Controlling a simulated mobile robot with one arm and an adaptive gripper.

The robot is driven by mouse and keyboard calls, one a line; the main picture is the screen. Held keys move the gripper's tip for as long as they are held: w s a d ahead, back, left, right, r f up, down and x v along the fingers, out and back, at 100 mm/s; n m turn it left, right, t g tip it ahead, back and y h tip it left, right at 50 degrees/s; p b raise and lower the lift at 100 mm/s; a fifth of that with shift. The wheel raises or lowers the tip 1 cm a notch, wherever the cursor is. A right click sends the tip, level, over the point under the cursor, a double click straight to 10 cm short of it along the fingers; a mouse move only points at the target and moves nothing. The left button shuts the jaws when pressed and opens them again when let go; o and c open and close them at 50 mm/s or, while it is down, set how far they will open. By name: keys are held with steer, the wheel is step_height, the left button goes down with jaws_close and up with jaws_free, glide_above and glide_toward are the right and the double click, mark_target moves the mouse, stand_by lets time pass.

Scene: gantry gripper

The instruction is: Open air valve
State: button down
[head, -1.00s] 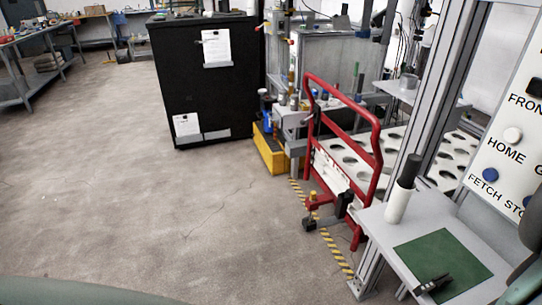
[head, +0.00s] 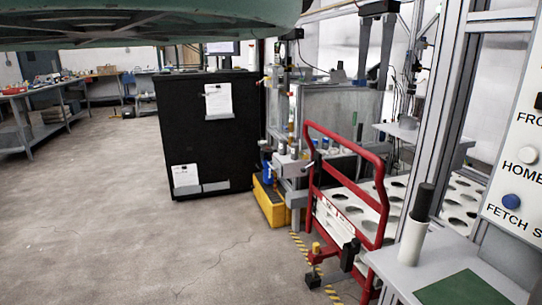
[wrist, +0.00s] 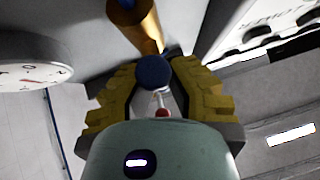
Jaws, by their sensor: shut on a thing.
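In the wrist view, my gripper (wrist: 153,80) has its two yellow padded fingers closed around a round blue knob-like part (wrist: 152,68), which looks like the air valve's handle. A brass-coloured cylinder (wrist: 135,22) lies just beyond the blue part. A thin pale piece with a red end (wrist: 162,112) shows between the fingers. Part of a white round dial gauge (wrist: 32,74) is at the left. The rest of the valve is hidden by the fingers, and its position cannot be told. My gripper and the valve are not visible in the head view.
In the head view, a red barred gate (head: 350,150) stands before a white tray with round holes (head: 455,197). A black cabinet (head: 207,135) and yellow box (head: 268,203) stand behind. A button panel (head: 520,150) is at the right. Floor at left is clear.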

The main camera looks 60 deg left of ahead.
steer(key=shift+n+y, duration=0.5)
steer(key=shift+n, duration=0.1)
steer(key=c, duration=0.9)
jaws_free()
steer(key=shift+c, duration=0.2)
steer(key=v, duration=1.1)
steer(key=shift+s+f, duration=0.25)
steer(key=shift+f, duration=0.05)
